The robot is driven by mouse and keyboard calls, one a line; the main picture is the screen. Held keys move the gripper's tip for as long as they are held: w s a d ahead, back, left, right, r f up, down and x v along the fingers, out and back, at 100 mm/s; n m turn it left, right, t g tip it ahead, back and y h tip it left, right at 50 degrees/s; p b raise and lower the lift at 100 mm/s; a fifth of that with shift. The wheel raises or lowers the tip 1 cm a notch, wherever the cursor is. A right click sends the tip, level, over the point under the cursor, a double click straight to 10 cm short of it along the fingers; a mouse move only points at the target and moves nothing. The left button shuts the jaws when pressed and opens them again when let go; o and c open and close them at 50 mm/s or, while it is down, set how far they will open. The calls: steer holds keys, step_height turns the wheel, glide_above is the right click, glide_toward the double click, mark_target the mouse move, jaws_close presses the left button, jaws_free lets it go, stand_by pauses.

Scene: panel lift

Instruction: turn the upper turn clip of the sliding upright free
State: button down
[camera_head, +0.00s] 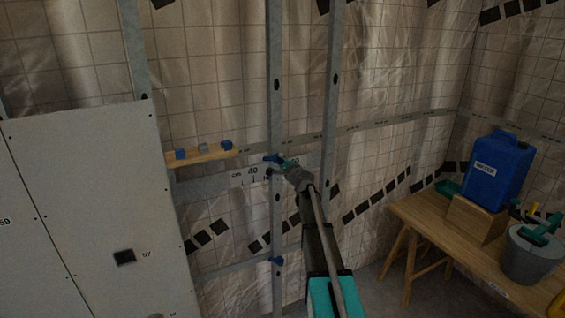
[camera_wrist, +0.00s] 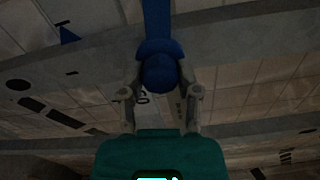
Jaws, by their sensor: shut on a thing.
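The upper turn clip (camera_head: 272,158) is blue and sits on the sliding upright (camera_head: 276,110), a grey metal stud, where it crosses the horizontal rail. My gripper (camera_head: 289,164) reaches it from the lower right. In the wrist view the clip's blue round knob (camera_wrist: 160,72) lies between the two fingers of my gripper (camera_wrist: 161,92), which are shut on it. A blue bar (camera_wrist: 156,18) runs from the knob to the top of the picture. The lower turn clip (camera_head: 277,261), also blue, is further down the same upright. The fingers partly hide the upper clip in the head view.
A scale plate marked 40 (camera_head: 253,172) is on the rail beside the clip. Another upright (camera_head: 334,90) stands close to the right. A bench (camera_head: 430,225) with a blue canister (camera_head: 494,170) stands right.

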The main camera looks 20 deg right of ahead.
steer(key=m, duration=0.4)
steer(key=shift+s, duration=0.1)
stand_by(0.3)
steer(key=shift+c, duration=1.6)
jaws_free()
steer(key=s, duration=1.2)
steer(key=shift+d, duration=0.2)
steer(key=shift+a, duration=0.1)
